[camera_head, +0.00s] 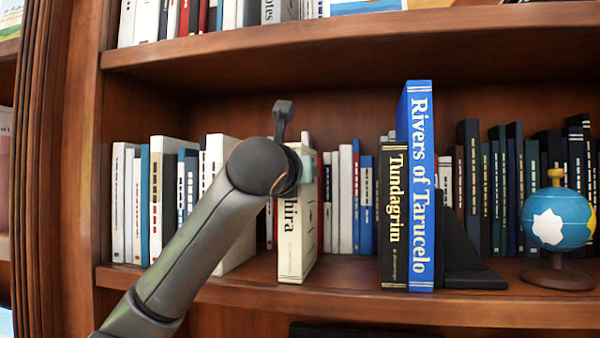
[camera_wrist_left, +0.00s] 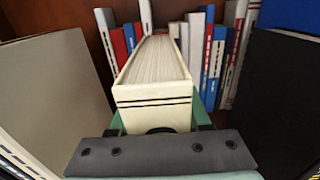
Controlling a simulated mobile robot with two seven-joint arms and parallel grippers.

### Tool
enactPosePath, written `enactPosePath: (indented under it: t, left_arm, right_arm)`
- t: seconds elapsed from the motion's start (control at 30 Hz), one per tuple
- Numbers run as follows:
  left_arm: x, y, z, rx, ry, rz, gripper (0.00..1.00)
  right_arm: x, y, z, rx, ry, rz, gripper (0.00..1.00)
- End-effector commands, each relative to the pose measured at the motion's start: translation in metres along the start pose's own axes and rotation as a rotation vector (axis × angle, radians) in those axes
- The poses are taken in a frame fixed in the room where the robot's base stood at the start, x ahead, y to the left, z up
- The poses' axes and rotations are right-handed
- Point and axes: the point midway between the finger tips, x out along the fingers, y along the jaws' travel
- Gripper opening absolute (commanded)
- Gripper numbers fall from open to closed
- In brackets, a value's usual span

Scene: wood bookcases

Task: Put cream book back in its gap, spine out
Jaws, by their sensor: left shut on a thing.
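The cream book (camera_head: 297,240) stands upright on the middle shelf, its spine with the letters "hira" facing out; my arm hides the upper part of the title. My left gripper (camera_head: 306,165) is shut on its upper part. In the left wrist view the cream book (camera_wrist_left: 155,92) lies between the green finger pads, its page edges showing. A pale book (camera_head: 232,262) stands to its left, partly behind my arm. The black "Tundagrim" book (camera_head: 394,230) stands to its right, with open space between. My right gripper is not in view.
The blue "Rivers of Tarucelo" book (camera_head: 420,190) stands beside the black one, against a black bookend (camera_head: 470,268). A globe (camera_head: 556,220) stands at far right. A row of books lines the back. The upper shelf (camera_head: 300,50) runs above my gripper.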

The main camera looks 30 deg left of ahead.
Motion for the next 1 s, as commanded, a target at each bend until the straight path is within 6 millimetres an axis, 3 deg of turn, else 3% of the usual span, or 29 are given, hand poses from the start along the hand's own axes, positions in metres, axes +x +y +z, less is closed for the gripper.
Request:
enactPosePath:
  t: [0.03,0.07,0.3,0.67,0.77,1.0]
  left_arm:
    - [-0.001,0.0,0.001,-0.001,-0.008,-0.001,0.0]
    - [0.0,0.0,-0.003,0.001,0.001,0.0,0.48]
    - [0.0,0.0,-0.002,0.001,0.001,0.0,0.76]
    - [-0.004,0.0,0.0,0.0,-0.002,-0.001,0.77]
    - [-0.018,0.0,-0.001,0.001,-0.004,-0.001,0.77]
    - [-0.07,-0.001,-0.001,0.001,-0.006,-0.003,0.77]
  right_arm:
    - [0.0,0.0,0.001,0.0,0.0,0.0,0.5]
    - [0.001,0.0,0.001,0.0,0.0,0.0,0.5]
    - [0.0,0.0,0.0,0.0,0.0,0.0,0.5]
    - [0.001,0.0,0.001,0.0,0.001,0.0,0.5]
    - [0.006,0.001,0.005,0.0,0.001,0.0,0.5]
    - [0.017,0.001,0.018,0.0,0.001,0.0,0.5]
